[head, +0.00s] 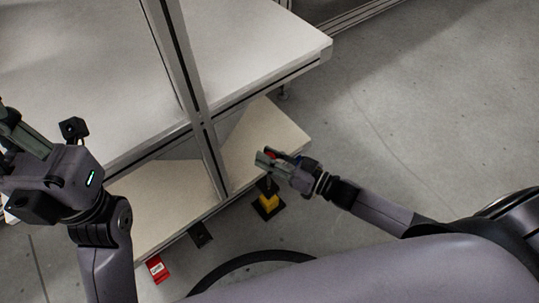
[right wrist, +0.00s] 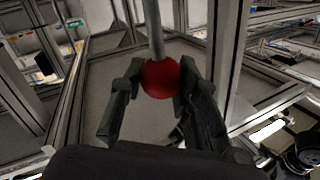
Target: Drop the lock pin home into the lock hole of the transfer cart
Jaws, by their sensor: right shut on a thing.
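The lock pin has a round red knob (right wrist: 160,78) and a straight grey rod (right wrist: 153,25). My right gripper (head: 272,160) is shut on the knob, with a finger on each side of it in the right wrist view. In the head view only a bit of red shows at the fingers. The gripper is over the front edge of the transfer cart's lower shelf (head: 272,135). A yellow and black block (head: 268,202) lies just below it; I cannot make out the lock hole. My left gripper (head: 18,130) is partly cut off at the left edge, and its opening is unclear.
The cart's large white upper top (head: 255,45) and a metal post (head: 185,75) stand left of my right gripper. A red tag (head: 157,268) and a dark bracket (head: 200,234) are along the lower front. Open grey floor (head: 430,110) lies to the right.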

